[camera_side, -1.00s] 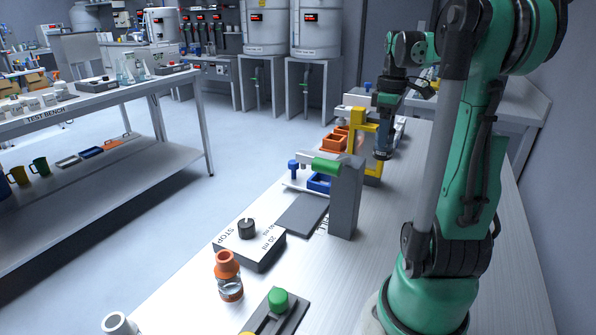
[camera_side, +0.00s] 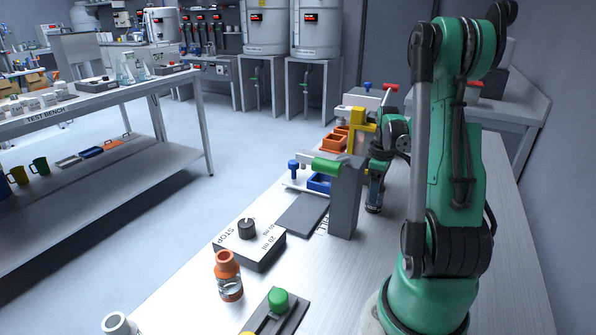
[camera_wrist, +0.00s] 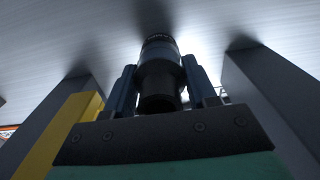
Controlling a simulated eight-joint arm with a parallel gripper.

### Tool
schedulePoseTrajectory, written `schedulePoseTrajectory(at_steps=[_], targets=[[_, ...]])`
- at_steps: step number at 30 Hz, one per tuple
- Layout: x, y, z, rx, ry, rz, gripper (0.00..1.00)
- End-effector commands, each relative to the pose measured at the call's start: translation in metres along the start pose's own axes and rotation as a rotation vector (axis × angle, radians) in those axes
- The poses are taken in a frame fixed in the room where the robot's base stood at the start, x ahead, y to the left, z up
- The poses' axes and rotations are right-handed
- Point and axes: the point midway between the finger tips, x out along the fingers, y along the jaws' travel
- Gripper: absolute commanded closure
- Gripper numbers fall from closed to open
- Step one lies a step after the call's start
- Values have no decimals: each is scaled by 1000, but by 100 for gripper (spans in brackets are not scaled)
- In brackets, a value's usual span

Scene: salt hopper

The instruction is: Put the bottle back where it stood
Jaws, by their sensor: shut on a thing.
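My gripper (camera_wrist: 160,85) is shut on a dark bottle (camera_wrist: 159,62); one finger stands on each side of it. In the side view my gripper (camera_side: 376,188) is low over the table, just right of the grey post (camera_side: 345,200), with the bottle (camera_side: 373,207) below it, roughly upright. I cannot tell whether its base touches the table. Part of my gripper is hidden behind the post. Another bottle, clear with an orange cap (camera_side: 227,263), stands at the front of the table.
The yellow stand (camera_side: 357,127) and orange bins (camera_side: 335,140) are behind the gripper. A green cylinder (camera_side: 326,165) sticks out left from the grey post. The table right of the post (camera_side: 395,225) is clear.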

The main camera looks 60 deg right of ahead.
Motion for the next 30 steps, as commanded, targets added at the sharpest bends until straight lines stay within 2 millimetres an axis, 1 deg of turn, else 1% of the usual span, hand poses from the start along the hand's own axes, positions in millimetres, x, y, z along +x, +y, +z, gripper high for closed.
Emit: schedulePoseTrajectory(at_steps=[8, 9, 12, 23, 26, 30], targets=[[2, 0, 0, 0, 0, 0, 100], [3, 0, 0, 0, 0, 0, 44], [2, 0, 0, 0, 0, 0, 18], [0, 0, 0, 0, 0, 0, 18], [-9, 0, 0, 0, 0, 0, 18], [-31, 0, 0, 0, 0, 0, 18]])
